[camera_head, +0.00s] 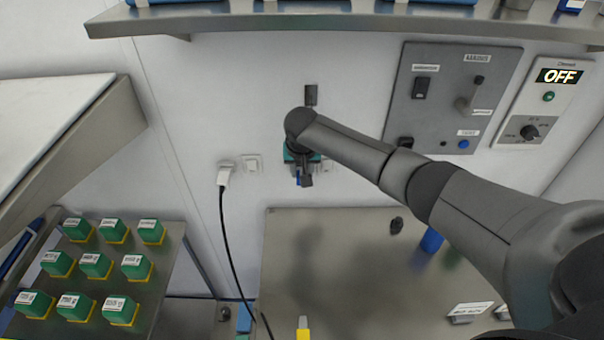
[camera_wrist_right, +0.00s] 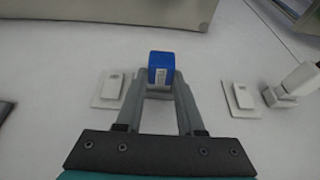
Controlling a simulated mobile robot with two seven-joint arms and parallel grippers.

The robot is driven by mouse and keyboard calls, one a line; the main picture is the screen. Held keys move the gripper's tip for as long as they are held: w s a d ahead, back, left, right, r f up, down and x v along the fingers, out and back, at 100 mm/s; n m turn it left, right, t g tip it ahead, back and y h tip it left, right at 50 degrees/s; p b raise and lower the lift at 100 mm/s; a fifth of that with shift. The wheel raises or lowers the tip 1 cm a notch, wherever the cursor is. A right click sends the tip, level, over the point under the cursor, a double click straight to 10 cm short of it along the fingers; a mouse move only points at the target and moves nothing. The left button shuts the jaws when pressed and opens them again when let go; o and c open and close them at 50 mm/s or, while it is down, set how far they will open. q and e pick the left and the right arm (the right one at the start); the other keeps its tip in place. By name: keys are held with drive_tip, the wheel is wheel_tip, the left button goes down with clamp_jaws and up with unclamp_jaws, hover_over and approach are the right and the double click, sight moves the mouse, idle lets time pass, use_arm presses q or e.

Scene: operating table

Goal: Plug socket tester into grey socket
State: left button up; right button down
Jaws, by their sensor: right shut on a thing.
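My right gripper (camera_head: 302,178) is in front of the back wall, and its fingers also show in the wrist view (camera_wrist_right: 160,84). It is shut on a small blue block with a pale label, the socket tester (camera_wrist_right: 161,62); a bit of the tester's blue (camera_head: 298,180) shows in the head view. I cannot tell which is the grey socket, or whether one is hidden behind the tester. Contact with the wall is unclear. My left gripper is out of view.
A white plug (camera_head: 224,174) with a black cable sits in the wall. A shelf (camera_head: 240,20) runs above, and a grey switch panel (camera_head: 440,90) is at right. Below is a metal table (camera_head: 290,240); at left a tray (camera_head: 165,270) holds several green boxes.

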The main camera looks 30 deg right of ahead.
drive_tip(key=shift+c, duration=2.2)
unclamp_jaws()
drive_tip(key=p+v, duration=0.1)
drive_tip(key=v, duration=1.4)
drive_tip(key=shift+r, duration=0.15)
